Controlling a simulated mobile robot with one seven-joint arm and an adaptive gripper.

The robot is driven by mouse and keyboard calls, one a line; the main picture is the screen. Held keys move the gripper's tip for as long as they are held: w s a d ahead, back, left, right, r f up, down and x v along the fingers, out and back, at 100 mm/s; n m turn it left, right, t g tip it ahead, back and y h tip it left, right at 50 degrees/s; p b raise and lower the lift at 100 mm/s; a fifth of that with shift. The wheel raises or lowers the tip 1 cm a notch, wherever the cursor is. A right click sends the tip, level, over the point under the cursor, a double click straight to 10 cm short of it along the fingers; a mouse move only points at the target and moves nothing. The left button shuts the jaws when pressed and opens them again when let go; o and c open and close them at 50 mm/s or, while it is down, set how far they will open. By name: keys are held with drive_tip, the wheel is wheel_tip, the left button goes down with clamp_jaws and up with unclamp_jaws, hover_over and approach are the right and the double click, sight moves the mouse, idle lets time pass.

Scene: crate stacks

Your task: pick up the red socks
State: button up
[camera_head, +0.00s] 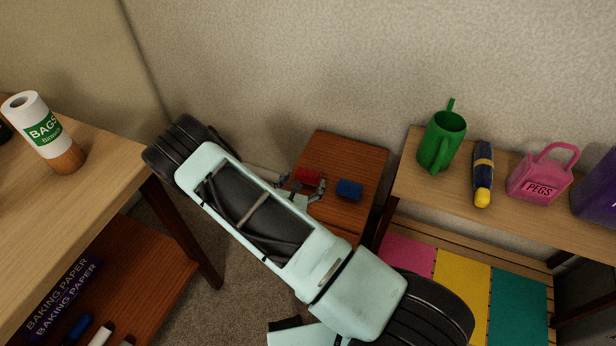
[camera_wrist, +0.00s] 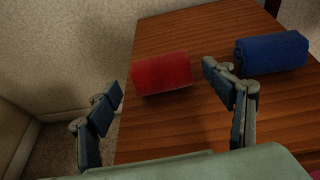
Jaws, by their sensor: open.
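The red socks (camera_head: 308,175) are a small rolled bundle lying on a small reddish-brown wooden table (camera_head: 350,152). In the wrist view the red socks (camera_wrist: 161,74) lie near the table's left edge, just beyond and between my fingertips. My gripper (camera_wrist: 165,92) is open and empty, with one finger out past the left edge and the other over the tabletop. In the head view my gripper (camera_head: 303,190) is partly hidden by my own arm, close beside the red socks. I cannot tell its exact height above the table.
A blue rolled bundle (camera_wrist: 271,52) lies right of the red socks, close to my right finger. It also shows in the head view (camera_head: 349,190). A shelf (camera_head: 407,185) with a green watering can (camera_head: 442,142) stands to the right. A wooden table (camera_head: 110,150) stands left.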

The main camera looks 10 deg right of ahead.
sight(306, 178)
drive_tip(key=b+x, duration=0.1)
drive_tip(key=x, duration=0.3)
drive_tip(key=shift+w+d, duration=0.2)
drive_tip(key=shift+w, duration=0.05)
drive_tip(key=c, duration=1.1)
drive_tip(key=shift+o, duration=0.2)
drive_tip(key=shift+r, duration=0.15)
